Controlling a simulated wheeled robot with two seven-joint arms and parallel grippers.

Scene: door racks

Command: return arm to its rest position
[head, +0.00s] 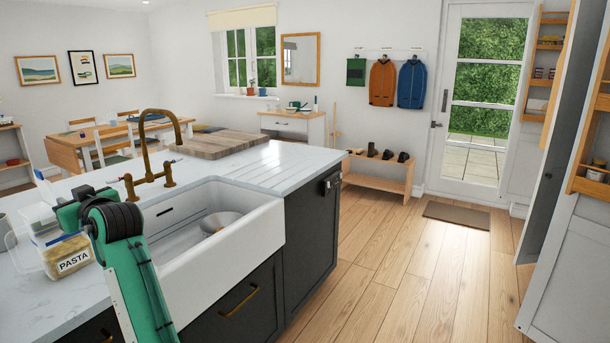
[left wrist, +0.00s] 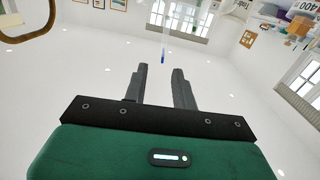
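My left arm (head: 128,255), green and black, comes up from the bottom left of the head view, in front of the worktop and beside the white sink (head: 220,240). In the left wrist view my left gripper (left wrist: 159,76) has its two dark fingers apart, with nothing between them. Its fingers show against the white ceiling and walls. My right gripper is in neither view.
Left of the arm, a clear tub labelled PASTA (head: 68,258) stands close on the worktop (head: 50,300). A brass tap (head: 150,165) rises behind the sink, which holds a metal bowl (head: 222,220). A wooden board (head: 215,144) lies beyond. The floor (head: 420,280) at right is clear.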

